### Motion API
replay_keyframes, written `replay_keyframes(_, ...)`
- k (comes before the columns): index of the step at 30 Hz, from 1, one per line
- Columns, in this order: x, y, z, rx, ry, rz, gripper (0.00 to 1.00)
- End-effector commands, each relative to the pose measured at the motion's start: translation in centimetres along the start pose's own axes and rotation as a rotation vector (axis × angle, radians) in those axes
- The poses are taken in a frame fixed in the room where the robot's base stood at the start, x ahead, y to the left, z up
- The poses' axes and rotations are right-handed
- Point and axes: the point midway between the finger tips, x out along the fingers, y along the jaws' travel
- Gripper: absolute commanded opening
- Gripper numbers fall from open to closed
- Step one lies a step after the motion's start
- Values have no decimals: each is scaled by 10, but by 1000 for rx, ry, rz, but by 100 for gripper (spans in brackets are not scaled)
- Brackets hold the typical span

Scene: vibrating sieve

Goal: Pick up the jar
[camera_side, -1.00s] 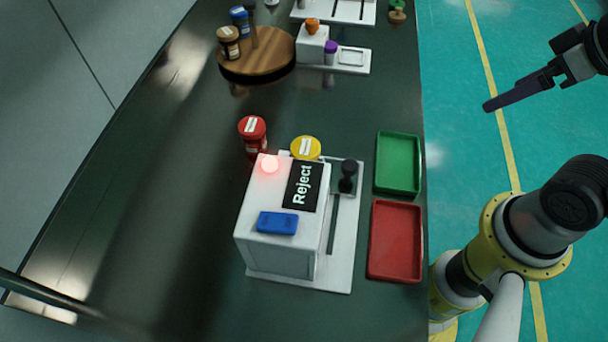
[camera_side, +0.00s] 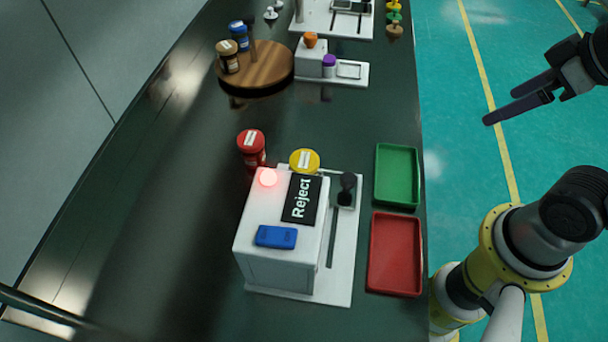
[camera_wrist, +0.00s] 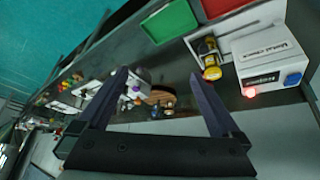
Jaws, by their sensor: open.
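Several jars stand on the dark table, and I cannot tell which one the task means. A red-lidded jar (camera_side: 252,148) stands behind the white machine's left side. A yellow-lidded jar (camera_side: 304,162) stands behind the machine, its lower part hidden; a yellow jar also shows in the wrist view (camera_wrist: 210,62). A brown jar (camera_side: 228,58) and a blue-lidded jar (camera_side: 239,35) stand on a round wooden turntable (camera_side: 270,72). My gripper (camera_side: 502,106) is open and empty, over the floor right of the table; its spread fingers show in the wrist view (camera_wrist: 158,73).
The white machine (camera_side: 275,272) has a lit red lamp, a blue block and a "Reject" display. A green tray (camera_side: 397,207) and a red tray (camera_side: 395,290) lie at the right table edge. A white device (camera_side: 350,78) stands farther back. The table's left half is clear.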

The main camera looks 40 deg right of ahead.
Motion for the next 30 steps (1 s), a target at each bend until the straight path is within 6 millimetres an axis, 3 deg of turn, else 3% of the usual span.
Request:
replay_keyframes(3,-13,2,-29,-139,30,3,100)
replay_keyframes(7,-14,-2,-67,-313,11,-17,100)
replay_keyframes(14,13,-27,-136,-620,-57,-88,100)
replay_keyframes(18,50,-58,-174,-817,-114,-151,100)
replay_keyframes(22,93,-96,-196,-978,-174,-214,100)
replay_keyframes(26,141,-138,-202,-1104,-241,-273,100)
replay_keyframes(30,184,-176,-191,-1178,-315,-320,100)
